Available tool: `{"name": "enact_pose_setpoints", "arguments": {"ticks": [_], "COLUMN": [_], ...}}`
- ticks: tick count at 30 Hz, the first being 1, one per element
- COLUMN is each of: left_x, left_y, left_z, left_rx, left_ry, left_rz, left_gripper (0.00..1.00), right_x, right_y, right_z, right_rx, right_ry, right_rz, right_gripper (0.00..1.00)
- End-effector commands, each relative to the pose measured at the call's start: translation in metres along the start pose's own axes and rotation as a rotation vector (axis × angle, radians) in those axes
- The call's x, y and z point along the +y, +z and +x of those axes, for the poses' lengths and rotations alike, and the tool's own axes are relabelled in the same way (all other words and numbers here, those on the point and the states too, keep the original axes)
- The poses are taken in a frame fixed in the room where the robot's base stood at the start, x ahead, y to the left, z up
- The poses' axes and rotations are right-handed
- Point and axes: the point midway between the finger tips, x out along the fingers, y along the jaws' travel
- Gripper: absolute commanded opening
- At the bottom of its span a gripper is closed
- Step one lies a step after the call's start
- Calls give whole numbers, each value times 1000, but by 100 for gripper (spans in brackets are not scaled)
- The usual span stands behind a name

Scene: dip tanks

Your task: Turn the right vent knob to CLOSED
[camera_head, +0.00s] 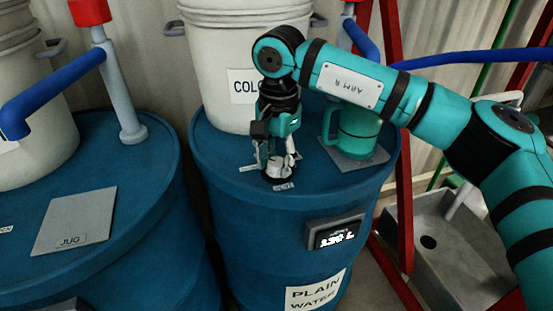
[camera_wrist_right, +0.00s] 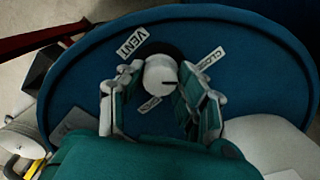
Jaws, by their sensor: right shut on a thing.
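The right vent knob (camera_head: 276,169) is a pale round knob on top of the blue barrel marked PLAIN WATER. In the right wrist view the knob (camera_wrist_right: 159,73) stands between the fingers, with a short dark line on its top pointing right in the picture. The CLOSED label (camera_wrist_right: 212,62) is at its upper right, the VENT label (camera_wrist_right: 131,43) at its upper left, and a small partly hidden label (camera_wrist_right: 150,103) below it. My right gripper (camera_head: 277,163) points down from above and is shut on the knob; it also fills the wrist view (camera_wrist_right: 161,80). My left gripper is not in view.
A white bucket (camera_head: 215,50) stands behind the gripper on the barrel. A teal jug (camera_head: 358,132) stands on a grey pad to the right, under my right arm. Another blue barrel (camera_head: 145,200) is at left; red posts (camera_head: 404,200) and a grey sink (camera_head: 455,245) are at right.

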Motion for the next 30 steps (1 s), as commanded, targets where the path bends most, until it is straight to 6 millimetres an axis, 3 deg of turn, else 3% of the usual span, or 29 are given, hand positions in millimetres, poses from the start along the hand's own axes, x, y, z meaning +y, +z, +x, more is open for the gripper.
{"name": "enact_pose_setpoints", "arguments": {"ticks": [8, 9, 14, 23, 30], "left_x": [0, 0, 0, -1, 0], "left_y": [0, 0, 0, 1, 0], "left_z": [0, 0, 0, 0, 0], "left_rx": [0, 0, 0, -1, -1], "left_ry": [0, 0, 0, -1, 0], "left_rz": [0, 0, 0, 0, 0], "left_gripper": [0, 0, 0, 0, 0], "right_x": [-1, -1, -1, 0, -1], "right_y": [-1, -1, -1, 0, -1], "right_z": [-3, -3, -2, -2, -35], "right_rx": [3, 3, 2, 2, 3], "right_ry": [-6, -6, -4, -2, -6], "right_rz": [0, 0, 0, 0, 1], "right_gripper": [4, 37, 58, 59, 59]}}
